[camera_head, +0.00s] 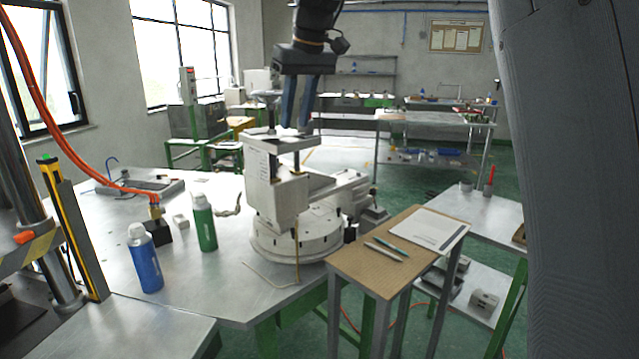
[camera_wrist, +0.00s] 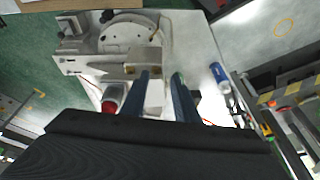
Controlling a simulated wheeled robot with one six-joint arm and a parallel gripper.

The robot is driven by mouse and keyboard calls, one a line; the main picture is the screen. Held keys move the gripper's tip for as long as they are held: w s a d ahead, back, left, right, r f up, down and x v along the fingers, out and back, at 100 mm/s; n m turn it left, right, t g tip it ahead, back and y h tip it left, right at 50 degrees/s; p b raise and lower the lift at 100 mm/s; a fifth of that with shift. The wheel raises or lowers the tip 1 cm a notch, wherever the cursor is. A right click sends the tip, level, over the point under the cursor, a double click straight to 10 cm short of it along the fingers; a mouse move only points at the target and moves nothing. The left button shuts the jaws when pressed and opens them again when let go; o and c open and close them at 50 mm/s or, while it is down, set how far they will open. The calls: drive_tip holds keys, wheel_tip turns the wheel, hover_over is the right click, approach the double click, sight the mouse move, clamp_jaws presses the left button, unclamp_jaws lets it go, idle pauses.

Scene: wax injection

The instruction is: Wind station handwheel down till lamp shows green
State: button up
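The white station (camera_head: 275,185) stands on a round base on the metal table, and it also shows in the wrist view (camera_wrist: 95,65). A grey disc on a stem (camera_head: 266,95), which looks like the handwheel, rises at its top left, beside my fingers. My gripper (camera_head: 295,128) points down over the station's upper plate, its two blue-grey fingers apart. In the wrist view the fingers (camera_wrist: 162,78) are also apart, with no object clearly held. A red round part (camera_wrist: 110,106) shows left of them; I cannot tell whether it is the lamp. No green light is visible.
A blue bottle (camera_head: 145,258) and a green bottle (camera_head: 204,222) stand on the table left of the station. A small brown-topped stand (camera_head: 372,282) with paper and pens is close on the right. An orange hose (camera_head: 60,135) hangs at the left.

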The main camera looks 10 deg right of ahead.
drive_tip(key=s+d+f+b, duration=0.1)
drive_tip(key=s+d+f, duration=0.1)
drive_tip(key=f, duration=0.4)
drive_tip(key=s+d+f+m+b, duration=0.1)
drive_tip(key=s+d+f+b, duration=0.1)
drive_tip(key=f, duration=0.5)
drive_tip(key=shift+s+d+f+m+g+h, duration=0.15)
drive_tip(key=shift+s+d+m+g+h, duration=0.15)
drive_tip(key=shift+h, duration=0.1)
